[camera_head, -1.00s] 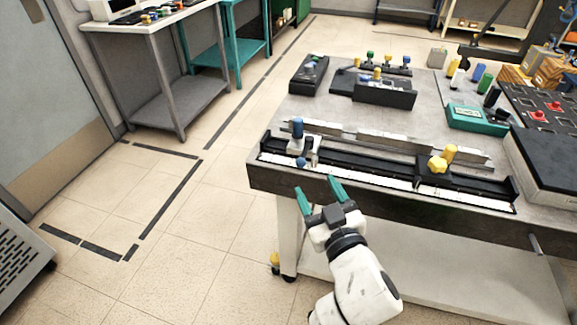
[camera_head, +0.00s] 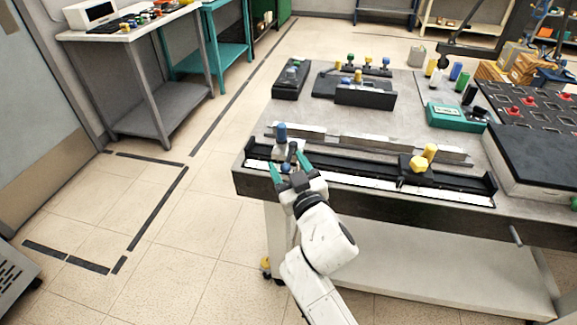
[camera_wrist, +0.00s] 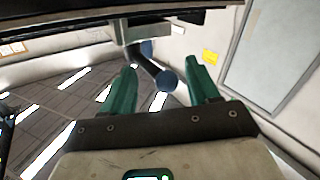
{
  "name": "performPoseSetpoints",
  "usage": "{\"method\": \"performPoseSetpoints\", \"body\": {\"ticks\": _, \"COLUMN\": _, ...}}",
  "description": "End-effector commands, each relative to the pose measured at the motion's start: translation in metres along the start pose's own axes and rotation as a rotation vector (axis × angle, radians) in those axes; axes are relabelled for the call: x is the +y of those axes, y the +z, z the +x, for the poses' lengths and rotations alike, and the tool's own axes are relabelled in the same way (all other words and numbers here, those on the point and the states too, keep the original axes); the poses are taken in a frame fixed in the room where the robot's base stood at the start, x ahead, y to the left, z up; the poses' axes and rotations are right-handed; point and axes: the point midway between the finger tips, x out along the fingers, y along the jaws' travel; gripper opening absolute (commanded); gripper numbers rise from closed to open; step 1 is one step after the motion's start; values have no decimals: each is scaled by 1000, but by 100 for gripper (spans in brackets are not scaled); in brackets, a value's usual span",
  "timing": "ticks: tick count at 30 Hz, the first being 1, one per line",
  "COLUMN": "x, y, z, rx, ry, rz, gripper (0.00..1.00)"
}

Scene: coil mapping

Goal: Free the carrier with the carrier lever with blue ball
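The carrier (camera_head: 280,147) with an upright blue cylinder (camera_head: 281,130) sits at the left end of the black rail (camera_head: 350,167) on the bench. In the wrist view its lever (camera_wrist: 146,64) is a dark angled rod ending in a blue ball (camera_wrist: 167,80). My gripper (camera_head: 289,167) has green fingers and is open at the bench's front edge, in front of this carrier. In the wrist view the ball shows between the spread fingers (camera_wrist: 162,92), touching neither visibly; its depth is hard to tell. In the head view my gripper partly hides the lever.
A second carrier with a yellow ball (camera_head: 418,163) and yellow cylinder (camera_head: 430,151) sits further right on the rail. Black fixtures (camera_head: 365,94) with coloured knobs stand behind. A teal box (camera_head: 456,116) and a black-topped case (camera_head: 545,155) are at right. The floor left of the bench is clear.

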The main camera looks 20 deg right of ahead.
Motion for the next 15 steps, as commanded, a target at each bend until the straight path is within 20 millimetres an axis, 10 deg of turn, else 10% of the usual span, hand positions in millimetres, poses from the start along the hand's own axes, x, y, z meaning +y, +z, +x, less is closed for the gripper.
{"method": "performPoseSetpoints", "body": {"ticks": 15, "x": 0, "y": 0, "z": 0, "rx": 0, "ry": -1, "rz": 0, "gripper": 10}}
